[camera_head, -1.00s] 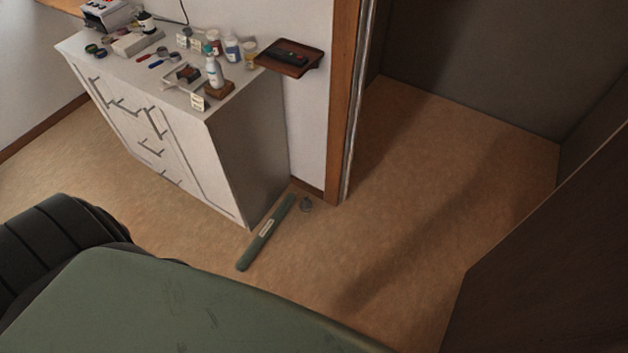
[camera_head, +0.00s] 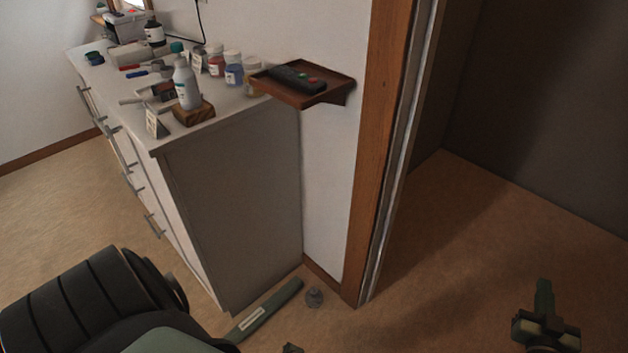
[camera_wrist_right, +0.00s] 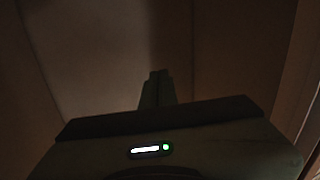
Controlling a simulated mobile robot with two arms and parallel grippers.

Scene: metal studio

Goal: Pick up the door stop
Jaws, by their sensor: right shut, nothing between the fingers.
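The small grey door stop (camera_head: 314,297) sits on the floor in the head view, near the foot of the wooden door frame and apart from it. My right gripper (camera_head: 544,298) is at the lower right of the head view, well to the right of the door stop. Its dark green fingers are together and empty. They also show in the right wrist view (camera_wrist_right: 157,88), pointing at dim, bare surfaces; the door stop is not in that view.
A wooden wall shelf (camera_head: 308,97) holds a dark remote. Bottles and small items crowd the cabinet top. The doorway floor (camera_head: 440,240) is clear.

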